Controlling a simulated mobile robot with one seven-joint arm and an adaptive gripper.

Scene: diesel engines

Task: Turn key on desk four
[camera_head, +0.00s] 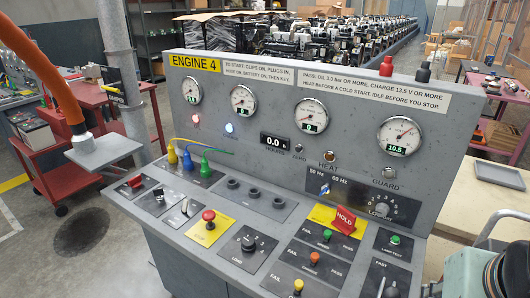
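Desk four is the grey sloped console (245,208) with a yellow "ENGINE 4" label (195,62) on its upright panel. On its left part are a red switch (134,181), a dark control (158,194) and a small control with a pale, key-like piece (185,207). I cannot tell for sure which one is the key. Yellow, blue and green plugs (205,167) stand upright behind them. A red mushroom button (208,216) sits on a yellow plate to their right. My gripper is not in view.
A red "HOLD" tag (344,220) stands on the right part of the desk. Several dial gauges (311,115) line the panel; a small display (275,141) reads 0.0. A red cart (40,145) stands behind.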

